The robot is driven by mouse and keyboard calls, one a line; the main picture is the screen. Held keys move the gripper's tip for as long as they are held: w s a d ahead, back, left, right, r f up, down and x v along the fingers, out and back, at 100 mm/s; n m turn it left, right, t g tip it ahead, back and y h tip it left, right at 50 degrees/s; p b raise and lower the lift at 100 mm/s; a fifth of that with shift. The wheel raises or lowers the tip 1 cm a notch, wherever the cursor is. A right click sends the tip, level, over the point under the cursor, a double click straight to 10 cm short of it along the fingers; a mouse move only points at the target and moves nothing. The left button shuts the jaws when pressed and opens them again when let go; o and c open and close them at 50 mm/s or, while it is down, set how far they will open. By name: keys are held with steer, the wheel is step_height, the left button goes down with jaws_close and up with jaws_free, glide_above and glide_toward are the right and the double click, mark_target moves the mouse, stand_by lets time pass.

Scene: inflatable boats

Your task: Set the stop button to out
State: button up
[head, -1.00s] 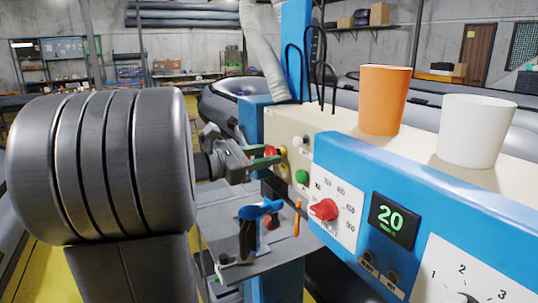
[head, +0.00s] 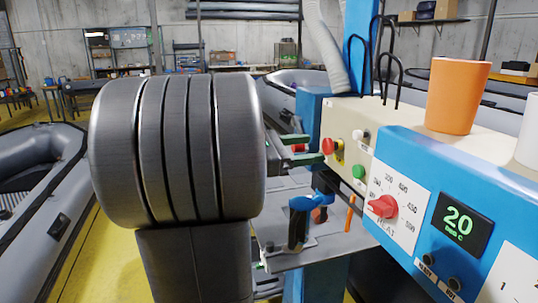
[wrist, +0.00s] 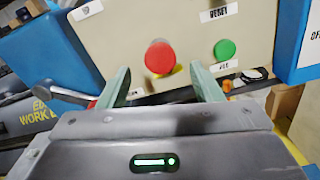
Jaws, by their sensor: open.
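The stop button is a red round knob (head: 328,146) on a yellow plate, on the cream front panel of the machine. In the wrist view the red knob (wrist: 159,56) is ahead, between the lines of my two green fingers. My gripper (wrist: 162,86) is open and empty. In the head view my gripper (head: 308,149) points at the panel, with its fingertips just left of the knob and apparently apart from it. The knob appears to stand proud of the panel; I cannot tell whether it is pressed in or out.
A green button (wrist: 225,50) is right of the red knob, with a label above. A red heat dial (head: 382,206) and a display reading 20 (head: 459,222) are on the blue housing. A blue-handled clamp (head: 306,207) stands below. Orange cup (head: 458,95) on top.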

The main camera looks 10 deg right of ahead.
mark_target(325, 146)
steer(key=a+b, duration=0.1)
steer(key=a, duration=0.9)
steer(key=shift+s, duration=0.4)
steer(key=d, duration=0.4)
steer(key=d+p, duration=0.1)
steer(key=d, duration=0.4)
steer(key=w+d, duration=0.1)
steer(key=d, duration=0.3)
steer(key=shift+d+p, duration=0.3)
steer(key=shift+d, duration=0.05)
steer(key=shift+a, duration=0.1)
